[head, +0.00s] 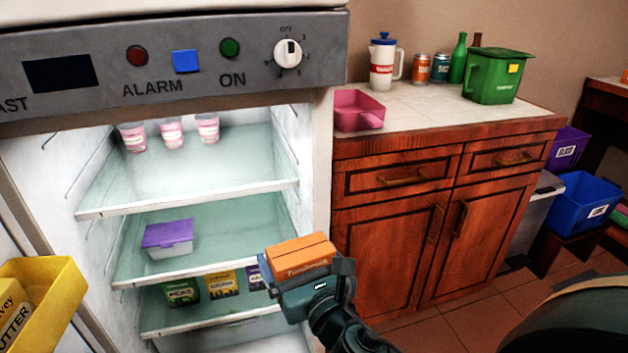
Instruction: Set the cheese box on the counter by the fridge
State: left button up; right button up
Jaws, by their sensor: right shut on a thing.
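An orange box (298,255), which looks like the cheese box, is held in my right gripper (308,279) in front of the open fridge's right edge. The right gripper is shut on it. Its lettering is too small to read surely. The open fridge (190,200) fills the left of the view. The counter (430,108) with a pale tiled top stands right of the fridge, higher in the picture than the box. My left gripper is not in view.
The counter holds a pink bin (358,111) at its left end, a white pitcher (383,62), two cans, bottles and a green bin (497,76) at the back. The front middle of the countertop is clear. A yellow door bin (55,300) juts in at left.

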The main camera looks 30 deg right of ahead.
aim_at(442, 112)
jog(key=i+l, duration=0.1)
jog(key=l, duration=1.45)
jog(key=i+u, duration=0.05)
